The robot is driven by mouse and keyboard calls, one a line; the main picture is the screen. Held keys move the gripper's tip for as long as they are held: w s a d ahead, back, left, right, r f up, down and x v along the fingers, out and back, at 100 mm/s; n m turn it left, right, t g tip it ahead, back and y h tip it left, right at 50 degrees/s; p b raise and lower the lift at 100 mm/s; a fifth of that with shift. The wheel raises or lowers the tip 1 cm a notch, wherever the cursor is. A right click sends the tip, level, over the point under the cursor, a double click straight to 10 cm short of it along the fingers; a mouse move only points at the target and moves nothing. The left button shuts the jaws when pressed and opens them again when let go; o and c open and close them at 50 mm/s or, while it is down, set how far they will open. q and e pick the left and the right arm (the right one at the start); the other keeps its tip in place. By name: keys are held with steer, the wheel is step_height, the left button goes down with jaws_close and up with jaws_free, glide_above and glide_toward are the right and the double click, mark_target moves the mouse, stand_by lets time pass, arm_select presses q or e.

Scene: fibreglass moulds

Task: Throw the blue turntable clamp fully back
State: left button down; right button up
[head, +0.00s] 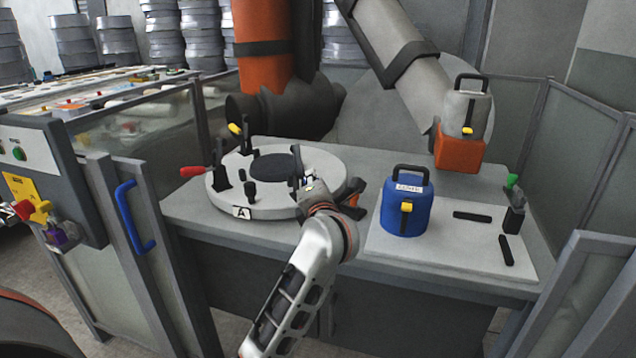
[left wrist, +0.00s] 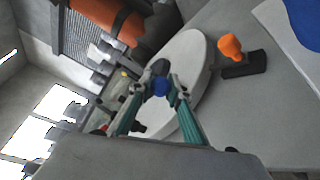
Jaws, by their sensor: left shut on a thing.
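The round grey turntable (head: 225,203) lies on the bench, marked with an "A" label on its front edge. My left gripper (head: 312,186) is at its right rim, beside a dark upright clamp part (head: 296,183). In the left wrist view, my left gripper (left wrist: 160,86) is shut on the blue clamp handle (left wrist: 161,88), whose rounded blue end shows between the fingertips. The rest of this clamp is mostly hidden by the fingers. The turntable also shows behind the fingers in the left wrist view (left wrist: 188,62). My right gripper is not in view.
Red (head: 194,171) and yellow (head: 235,129) clamp handles stand at the turntable's left and back. An orange-handled clamp (left wrist: 230,46) sits just off its rim. A blue container (head: 405,215) stands on a pale board (head: 460,250) to the right. An orange robot arm (head: 262,75) stands behind.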

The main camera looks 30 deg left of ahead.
arm_select(q)
steer(key=shift+d+f+t+y+b, duration=0.1)
steer(key=shift+f+t+y+b, duration=0.2)
steer(key=shift+f+t+b, duration=0.25)
steer(key=shift+f+m, duration=0.1)
steer(key=shift+m, duration=0.2)
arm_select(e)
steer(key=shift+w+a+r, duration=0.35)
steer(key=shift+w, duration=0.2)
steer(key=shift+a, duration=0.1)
arm_select(q)
steer(key=c, duration=1.9)
jaws_free()
steer(key=v, duration=1.2)
steer(key=shift+d, duration=0.1)
